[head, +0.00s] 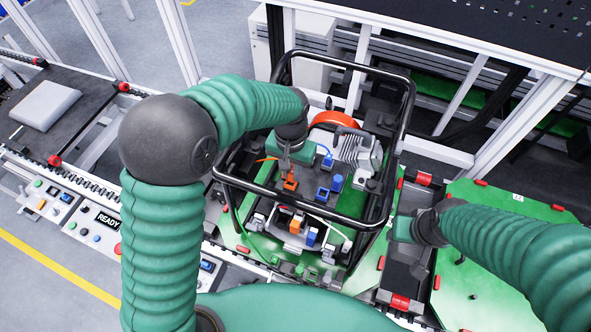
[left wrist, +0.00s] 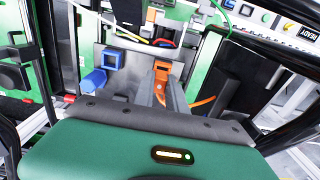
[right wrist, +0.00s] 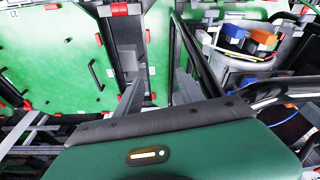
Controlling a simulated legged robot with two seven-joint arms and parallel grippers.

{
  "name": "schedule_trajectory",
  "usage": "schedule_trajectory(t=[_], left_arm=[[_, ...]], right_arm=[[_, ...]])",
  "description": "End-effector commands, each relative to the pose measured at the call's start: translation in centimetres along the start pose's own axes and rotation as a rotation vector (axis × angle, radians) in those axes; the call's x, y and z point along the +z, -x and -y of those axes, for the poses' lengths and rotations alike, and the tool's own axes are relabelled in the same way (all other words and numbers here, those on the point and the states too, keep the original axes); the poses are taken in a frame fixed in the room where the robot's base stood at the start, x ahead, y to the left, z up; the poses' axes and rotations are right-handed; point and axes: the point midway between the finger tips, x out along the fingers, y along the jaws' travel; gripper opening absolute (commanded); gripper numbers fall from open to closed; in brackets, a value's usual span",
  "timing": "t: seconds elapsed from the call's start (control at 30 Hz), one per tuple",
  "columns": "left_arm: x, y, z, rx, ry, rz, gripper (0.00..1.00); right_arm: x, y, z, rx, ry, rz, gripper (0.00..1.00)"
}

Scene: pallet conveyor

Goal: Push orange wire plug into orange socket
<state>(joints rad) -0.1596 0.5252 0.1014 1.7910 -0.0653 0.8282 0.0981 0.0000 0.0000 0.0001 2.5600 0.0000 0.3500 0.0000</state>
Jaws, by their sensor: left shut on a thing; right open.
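The orange socket (head: 290,184) stands on the dark panel inside the black tubular frame. My left gripper (head: 285,163) is right above it, pointing down. In the left wrist view the fingers are shut on the orange plug (left wrist: 161,88), which lines up with the orange socket (left wrist: 162,67); the fingers partly hide where they meet, so I cannot tell how deep the plug sits. The orange wire (left wrist: 203,103) trails off to the right of the fingers. My right gripper (right wrist: 155,92) is open and empty, over the dark channel beside the green plate.
A blue socket (head: 322,194) and blue plug (head: 337,183) stand right of the orange socket. The black tubular frame (head: 407,115) surrounds the work area. A grey engine with a red-orange part (head: 335,119) is behind. The green plate (head: 475,285) lies right.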

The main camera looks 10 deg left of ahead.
Motion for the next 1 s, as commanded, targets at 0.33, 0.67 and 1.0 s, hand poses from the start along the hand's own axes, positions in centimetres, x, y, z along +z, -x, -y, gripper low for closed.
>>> schedule_trajectory(t=[0.33, 0.67, 1.0], left_arm=[[-0.1, -0.8, -0.4, -0.002, -0.002, 0.001, 0.00], [0.0, -1.4, -0.2, 0.000, -0.002, 0.004, 0.00], [0.1, -0.7, -0.2, -0.002, -0.001, 0.008, 0.00]], right_arm=[[0.1, -0.6, 0.0, 0.000, 0.000, 0.000, 0.45], [0.2, -0.8, 0.0, 0.000, 0.000, 0.000, 0.45], [0.0, 0.1, 0.0, 0.000, 0.000, 0.000, 0.45]])
